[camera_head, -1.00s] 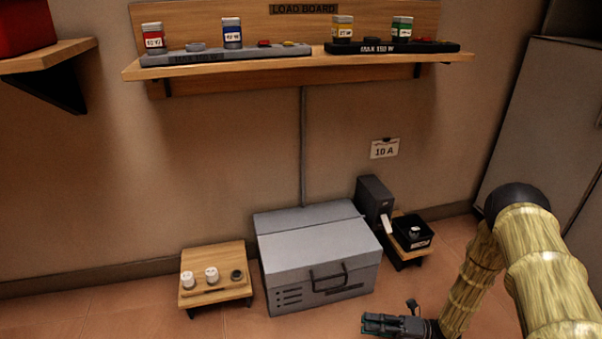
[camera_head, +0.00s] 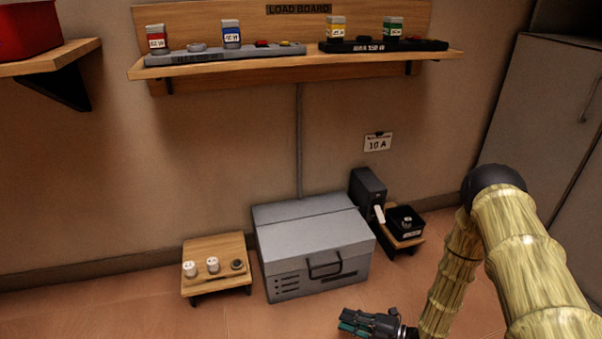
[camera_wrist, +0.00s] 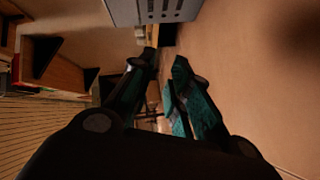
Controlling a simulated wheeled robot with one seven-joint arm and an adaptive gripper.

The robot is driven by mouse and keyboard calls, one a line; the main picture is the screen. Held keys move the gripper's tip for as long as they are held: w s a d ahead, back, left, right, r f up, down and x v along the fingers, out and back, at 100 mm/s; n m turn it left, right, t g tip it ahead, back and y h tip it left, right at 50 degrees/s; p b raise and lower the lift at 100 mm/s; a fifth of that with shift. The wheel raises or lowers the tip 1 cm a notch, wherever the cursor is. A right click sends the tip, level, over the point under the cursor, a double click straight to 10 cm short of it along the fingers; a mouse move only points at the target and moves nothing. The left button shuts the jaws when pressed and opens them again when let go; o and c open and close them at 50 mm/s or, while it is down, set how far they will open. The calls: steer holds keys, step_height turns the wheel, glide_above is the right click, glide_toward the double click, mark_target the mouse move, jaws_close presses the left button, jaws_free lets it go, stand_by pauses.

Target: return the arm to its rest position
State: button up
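My arm, in yellow-brown segments, comes in from the right in the head view and bends at a dark joint (camera_head: 494,180). It reaches down to my gripper (camera_head: 346,321), which is low over the floor, in front of and a little right of the grey case. In the wrist view my gripper (camera_wrist: 164,64) has its dark fingers with teal pads apart, with a gap between the tips. It is open and I see nothing held in it.
The grey case (camera_head: 315,245) stands on the floor against the wall. A low wooden stand (camera_head: 215,248) is left of it; a black box (camera_head: 367,190) and small black tray (camera_head: 405,222) are right. A shelf (camera_head: 290,63) with labelled blocks hangs above. A grey cabinet (camera_head: 545,110) is at right.

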steer(key=s+d+f+m+g+h+p, duration=0.2)
steer(key=s+m+h+p, duration=0.2)
steer(key=s+m+h, duration=0.9)
steer(key=s+d+r+m+g+h+p, duration=0.1)
steer(key=s+d+r+m+g+p, duration=0.15)
steer(key=s+m, duration=0.55)
steer(key=s+d+r+m+g+h+p, duration=0.15)
steer(key=s+d+r+m, duration=0.25)
steer(key=s+m, duration=0.5)
step_height(320, 180, up, 37)
steer(key=s+n+p, duration=0.1)
steer(key=n+p, duration=0.1)
steer(key=p, duration=3.4)
steer(key=shift+s+a+f+n+g+y+p, duration=0.15)
steer(key=shift+s+n+g+y+p, duration=0.1)
steer(key=shift+n+g+y+p, duration=0.15)
